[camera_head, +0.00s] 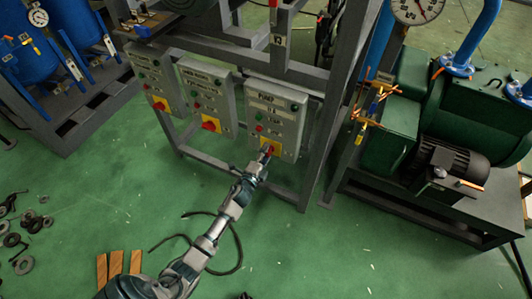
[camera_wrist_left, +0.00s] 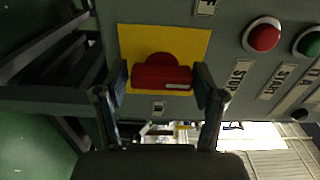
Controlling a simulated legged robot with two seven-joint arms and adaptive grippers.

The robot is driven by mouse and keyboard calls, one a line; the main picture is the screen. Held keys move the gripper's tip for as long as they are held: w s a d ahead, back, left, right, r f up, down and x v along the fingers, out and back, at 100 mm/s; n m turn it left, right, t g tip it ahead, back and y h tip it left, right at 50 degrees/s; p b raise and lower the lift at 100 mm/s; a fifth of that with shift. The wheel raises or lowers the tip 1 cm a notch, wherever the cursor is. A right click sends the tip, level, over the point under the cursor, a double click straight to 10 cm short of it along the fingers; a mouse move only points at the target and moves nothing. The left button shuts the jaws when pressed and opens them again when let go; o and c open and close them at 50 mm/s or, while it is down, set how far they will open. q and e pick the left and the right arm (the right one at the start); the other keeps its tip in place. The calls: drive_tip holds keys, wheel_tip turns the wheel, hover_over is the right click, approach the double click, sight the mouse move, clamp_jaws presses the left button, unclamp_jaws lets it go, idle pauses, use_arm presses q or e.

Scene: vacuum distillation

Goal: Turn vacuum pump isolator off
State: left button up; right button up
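The vacuum pump isolator is a red rotary knob on a yellow plate, low on the right-hand grey control box (camera_head: 276,112). In the left wrist view the red knob (camera_wrist_left: 162,74) shows large against its yellow plate (camera_wrist_left: 198,40). My left gripper (camera_head: 266,152) is at this knob and hides part of it in the head view. In the left wrist view the left gripper's fingers (camera_wrist_left: 161,88) stand at the two ends of the knob's bar and appear to touch it. The bar lies crosswise between them. My right gripper is not in view.
Two similar boxes, the middle one (camera_head: 207,95) and the left one (camera_head: 150,75), hang beside it. A red stop button (camera_wrist_left: 263,35) and a green start button (camera_wrist_left: 309,42) are close to the knob. The green pump (camera_head: 470,105) stands right. Open green floor lies in front.

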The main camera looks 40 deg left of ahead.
use_arm(q)
drive_tip(key=shift+o, duration=1.2)
drive_tip(key=shift+f, duration=0.45)
drive_tip(key=shift+r, duration=0.2)
drive_tip(key=shift+s+r, duration=0.1)
drive_tip(key=shift+s, duration=0.05)
drive_tip(key=v, duration=1.1)
drive_tip(key=shift+s, duration=0.35)
drive_tip(key=shift+d, duration=0.15)
drive_tip(key=shift+d, duration=0.1)
